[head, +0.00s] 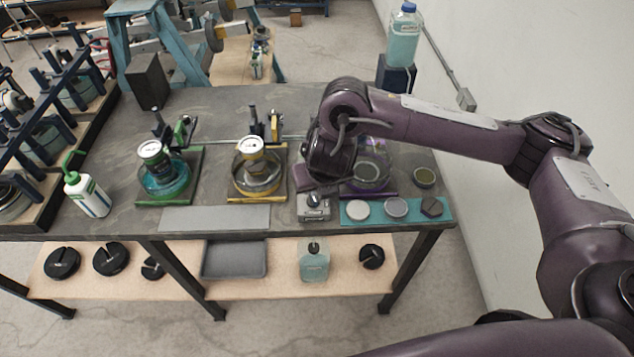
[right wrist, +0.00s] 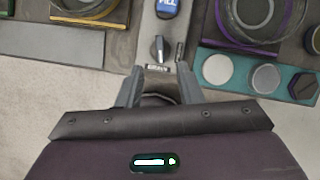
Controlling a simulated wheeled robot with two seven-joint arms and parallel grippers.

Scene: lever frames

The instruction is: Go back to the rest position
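My right arm reaches in from the right in the head view, its wrist bent down over the bench (head: 225,115). The right gripper (right wrist: 160,82) shows in the right wrist view with its fingers apart and nothing between them. My left gripper is not in view.
Glass bowls stand on green (head: 185,195), yellow (head: 276,192) and purple mats (head: 372,194). A teal strip (head: 430,216) holds round discs beside the box. A white bottle (head: 88,196) stands at left. A lower shelf (head: 205,291) holds a grey tray (head: 235,260). A wall is at right.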

